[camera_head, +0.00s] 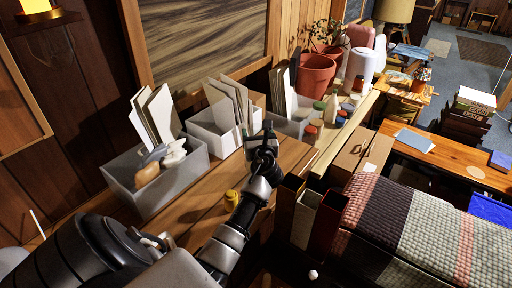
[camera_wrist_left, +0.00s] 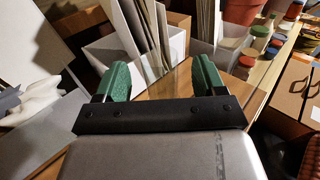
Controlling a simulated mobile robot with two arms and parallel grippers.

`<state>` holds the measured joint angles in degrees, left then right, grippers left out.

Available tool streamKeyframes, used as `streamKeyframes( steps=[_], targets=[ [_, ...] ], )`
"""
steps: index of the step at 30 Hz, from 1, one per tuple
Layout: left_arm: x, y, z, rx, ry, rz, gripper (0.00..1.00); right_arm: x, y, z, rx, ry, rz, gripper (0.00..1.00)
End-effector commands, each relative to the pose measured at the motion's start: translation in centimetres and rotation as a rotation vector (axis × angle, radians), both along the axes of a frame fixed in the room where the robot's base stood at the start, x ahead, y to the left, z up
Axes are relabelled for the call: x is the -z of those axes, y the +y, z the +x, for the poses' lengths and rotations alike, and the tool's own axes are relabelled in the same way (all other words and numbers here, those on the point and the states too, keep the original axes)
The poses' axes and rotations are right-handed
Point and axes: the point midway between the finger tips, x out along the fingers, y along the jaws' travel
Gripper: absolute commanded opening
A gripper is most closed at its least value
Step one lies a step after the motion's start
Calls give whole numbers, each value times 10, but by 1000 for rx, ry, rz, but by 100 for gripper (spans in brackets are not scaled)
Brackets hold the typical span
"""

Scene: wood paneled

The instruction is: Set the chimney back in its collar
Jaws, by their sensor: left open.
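My left gripper (camera_head: 263,143) is over the wooden shelf top (camera_head: 205,205), in front of the white file boxes. In the left wrist view its two green-padded fingers (camera_wrist_left: 163,82) are apart. Faint see-through edges (camera_wrist_left: 165,62) show between and beyond the fingers; this may be clear glass, but I cannot tell whether it is the chimney or whether the fingers touch it. I cannot make out the collar for certain. A small yellow object (camera_head: 231,200) stands on the shelf left of my forearm. My right gripper is not in view.
A grey bin (camera_head: 165,185) with folders stands left, white file boxes (camera_head: 213,134) behind the gripper. Several small jars (camera_head: 310,133) and terracotta pots (camera_head: 316,75) stand farther right. Tall open boxes (camera_head: 305,218) and a woven blanket (camera_head: 400,235) lie right. Some shelf top is bare.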

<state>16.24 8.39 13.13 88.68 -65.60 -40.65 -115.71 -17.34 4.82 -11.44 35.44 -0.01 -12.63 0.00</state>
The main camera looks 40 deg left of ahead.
Motion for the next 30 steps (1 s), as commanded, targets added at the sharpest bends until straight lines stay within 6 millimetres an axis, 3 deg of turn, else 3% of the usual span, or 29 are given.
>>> streamKeyframes(
  steps=[9,23,30],
  targets=[
    [0,6,5,-1,0,0,70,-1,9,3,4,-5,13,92],
    [0,6,4,0,0,-1,1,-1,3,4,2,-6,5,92],
    [-1,6,4,0,-1,-1,0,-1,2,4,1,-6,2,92]
  ],
)
